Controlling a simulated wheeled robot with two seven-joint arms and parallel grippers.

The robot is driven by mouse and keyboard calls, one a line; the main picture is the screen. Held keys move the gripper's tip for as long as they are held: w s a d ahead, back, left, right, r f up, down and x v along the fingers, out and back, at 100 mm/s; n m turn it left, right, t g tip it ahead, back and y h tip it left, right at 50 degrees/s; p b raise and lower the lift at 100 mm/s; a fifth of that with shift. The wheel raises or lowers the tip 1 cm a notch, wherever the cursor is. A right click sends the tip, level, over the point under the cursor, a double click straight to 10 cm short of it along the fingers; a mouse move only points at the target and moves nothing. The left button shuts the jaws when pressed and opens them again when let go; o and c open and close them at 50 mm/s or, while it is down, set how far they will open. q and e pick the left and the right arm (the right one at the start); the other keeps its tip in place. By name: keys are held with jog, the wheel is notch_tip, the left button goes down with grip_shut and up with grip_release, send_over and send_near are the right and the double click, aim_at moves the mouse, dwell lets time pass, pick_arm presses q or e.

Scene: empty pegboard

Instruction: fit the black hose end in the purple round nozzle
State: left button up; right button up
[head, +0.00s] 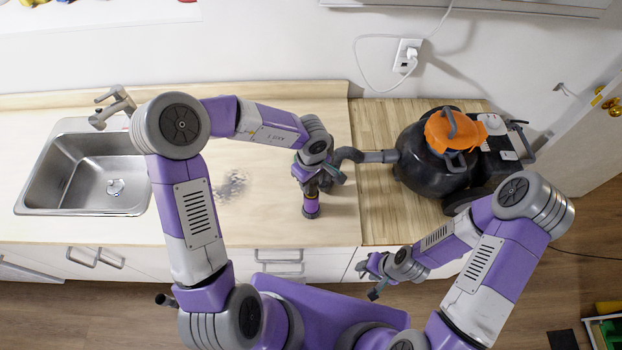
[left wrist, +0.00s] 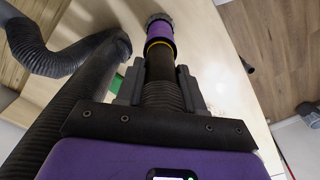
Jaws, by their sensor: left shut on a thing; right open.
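My left gripper (head: 318,180) is shut on the black ribbed hose (left wrist: 162,92) near its end, above the counter. The purple round nozzle (head: 311,205) is directly beyond the hose end; it also shows in the left wrist view (left wrist: 160,32), with a yellow ring (left wrist: 159,43) between it and the black part. The two look in line and touching, but I cannot tell how deeply they are fitted. The hose runs back to the black vacuum (head: 430,160) with an orange top. My right gripper (head: 374,280) is open and empty, low in front of the counter.
A steel sink (head: 90,170) is at the left of the pale counter (head: 270,220). A grey speckled patch (head: 232,185) lies on the counter left of the nozzle. A wall socket (head: 407,55) with a white cord is behind. The counter's middle is mostly clear.

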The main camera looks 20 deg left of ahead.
pick_arm(q)
jog(key=shift+f, duration=0.75)
jog(key=o, duration=1.1)
notch_tip(320, 180, up, 8)
jog(key=shift+f+p, duration=0.2)
jog(key=shift+p, duration=0.2)
